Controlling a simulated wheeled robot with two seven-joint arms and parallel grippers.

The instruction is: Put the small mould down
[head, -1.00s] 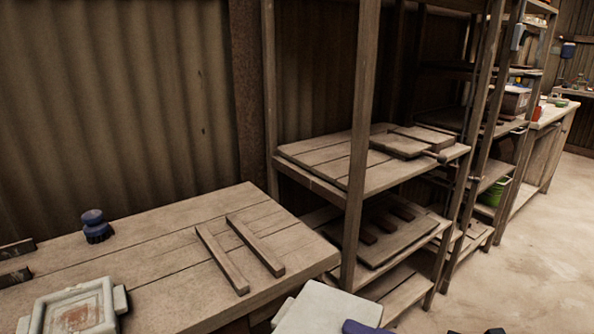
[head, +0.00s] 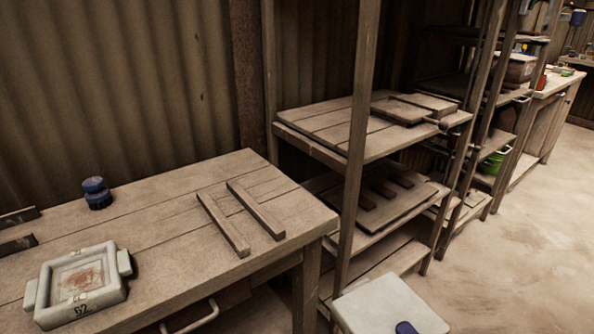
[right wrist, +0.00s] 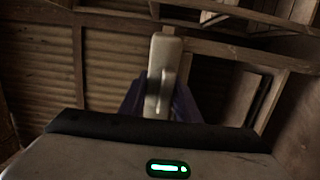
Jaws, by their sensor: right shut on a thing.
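A pale, flat mould (head: 385,300) is at the bottom of the head view, off the bench's right end and over the floor. A blue finger of my right gripper (head: 405,328) lies on its face near the lower edge. In the right wrist view the mould (right wrist: 165,60) shows edge-on between the blue fingers of my right gripper (right wrist: 160,95), which is shut on it. Another pale square mould (head: 108,262), marked 62, lies on the bench at left with a reddish patch inside. My left gripper is not in view.
The bench (head: 165,225) carries two wooden strips (head: 222,224) and a blue knobbed object (head: 97,193). A drawer handle (head: 190,318) sticks out below. A shelf rack (head: 330,140) with boards stands right of the bench, its post close behind the held mould. Floor (head: 500,260) is open at right.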

